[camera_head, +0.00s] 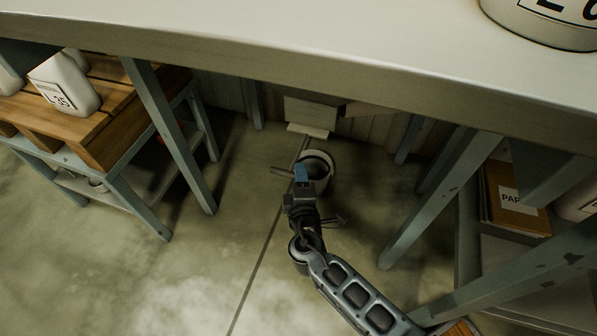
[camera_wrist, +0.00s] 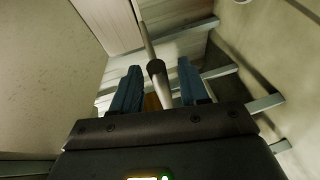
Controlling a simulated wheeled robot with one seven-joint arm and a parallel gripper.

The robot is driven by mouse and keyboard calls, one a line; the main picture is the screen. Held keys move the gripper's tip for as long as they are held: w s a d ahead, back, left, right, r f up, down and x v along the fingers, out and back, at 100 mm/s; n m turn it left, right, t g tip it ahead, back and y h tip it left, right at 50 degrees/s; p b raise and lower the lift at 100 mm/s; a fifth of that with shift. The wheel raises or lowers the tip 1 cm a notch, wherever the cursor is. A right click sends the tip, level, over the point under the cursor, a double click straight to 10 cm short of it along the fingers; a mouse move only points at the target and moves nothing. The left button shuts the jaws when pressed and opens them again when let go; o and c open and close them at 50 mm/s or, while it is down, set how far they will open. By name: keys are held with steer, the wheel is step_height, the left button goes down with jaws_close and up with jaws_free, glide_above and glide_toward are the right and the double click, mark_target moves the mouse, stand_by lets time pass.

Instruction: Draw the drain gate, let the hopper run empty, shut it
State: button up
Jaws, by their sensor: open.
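My gripper (camera_head: 302,169) is open beneath the large pale overhead surface in the head view. In the wrist view, its two blue fingers stand apart, and a pale rod with a dark grip end (camera_wrist: 156,69) lies between them, not visibly clamped. The rod leads up towards a pale board; this looks like the drain gate's handle. In the head view, a pale flat plate (camera_head: 308,131), probably the gate, sits under a box-like outlet (camera_head: 311,110). A round pale bucket (camera_head: 327,163) stands on the floor behind my gripper, partly hidden by it. The hopper's inside is not visible.
Blue-grey legs (camera_head: 170,135) stand left and right of my arm. A wooden-topped bench (camera_head: 115,130) with white jugs (camera_head: 66,82) is at left. A box marked "PAP" (camera_head: 512,200) sits on a shelf at right. The floor in the front left is clear.

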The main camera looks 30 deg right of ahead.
steer(key=shift+x, duration=1.35)
steer(key=shift+s, duration=0.1)
steer(key=shift+c, duration=0.3)
jaws_close()
steer(key=shift+f, duration=0.1)
